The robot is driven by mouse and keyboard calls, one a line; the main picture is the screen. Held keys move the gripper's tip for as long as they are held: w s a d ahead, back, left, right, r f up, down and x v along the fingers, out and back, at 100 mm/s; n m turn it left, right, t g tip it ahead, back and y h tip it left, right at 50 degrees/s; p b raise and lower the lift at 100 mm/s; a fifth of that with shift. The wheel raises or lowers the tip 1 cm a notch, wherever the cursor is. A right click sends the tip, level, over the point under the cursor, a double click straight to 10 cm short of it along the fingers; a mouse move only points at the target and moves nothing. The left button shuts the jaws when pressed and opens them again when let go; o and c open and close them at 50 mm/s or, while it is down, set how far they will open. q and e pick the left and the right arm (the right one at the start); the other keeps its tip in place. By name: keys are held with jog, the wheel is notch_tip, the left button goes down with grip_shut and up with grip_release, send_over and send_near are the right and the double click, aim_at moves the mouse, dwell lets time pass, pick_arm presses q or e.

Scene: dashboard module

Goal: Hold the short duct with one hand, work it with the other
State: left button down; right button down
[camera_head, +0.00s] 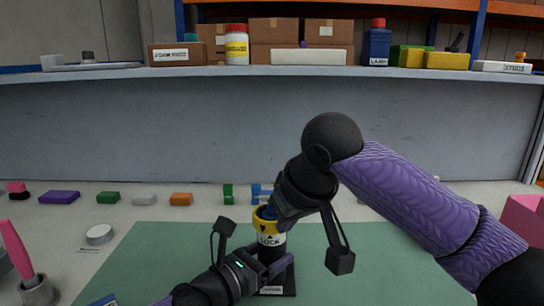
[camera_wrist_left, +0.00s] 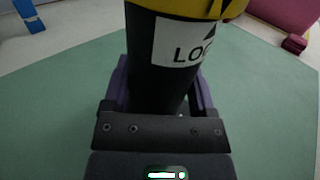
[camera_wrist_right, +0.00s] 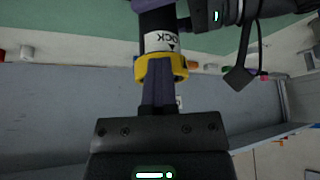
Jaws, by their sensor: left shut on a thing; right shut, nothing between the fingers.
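The short duct is an upright black cylinder (camera_head: 270,250) with a white "LOCK" label and a yellow collar (camera_head: 265,222) at its top, standing on a dark base plate on the green mat. My left gripper (camera_head: 277,264) is shut on the black body below the label; in the left wrist view the purple fingers (camera_wrist_left: 160,85) flank the cylinder (camera_wrist_left: 160,65). My right gripper (camera_head: 268,212) comes from above. In the right wrist view its closed fingers (camera_wrist_right: 158,97) meet the yellow collar (camera_wrist_right: 160,68); whether the tips are inside the collar's opening is hidden.
Several small colored blocks (camera_head: 108,197) line the table behind the mat (camera_head: 350,265). A round white-topped piece (camera_head: 99,235) and a cup with a pink-handled tool (camera_head: 36,290) stand at left. A pink bin (camera_head: 522,218) is at right. A shelf with boxes (camera_head: 277,42) spans the back.

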jog(key=shift+w+d, duration=0.2)
jog(key=shift+d, duration=0.15)
jog(key=shift+w+d, duration=0.15)
dwell(0.4)
notch_tip(320, 180, up, 6)
jog(key=shift+s+d, duration=0.25)
jog(key=shift+s, duration=0.1)
notch_tip(320, 180, down, 6)
jog(key=a, duration=0.1)
jog(key=shift+s+a, duration=0.15)
jog(key=shift+s, duration=0.3)
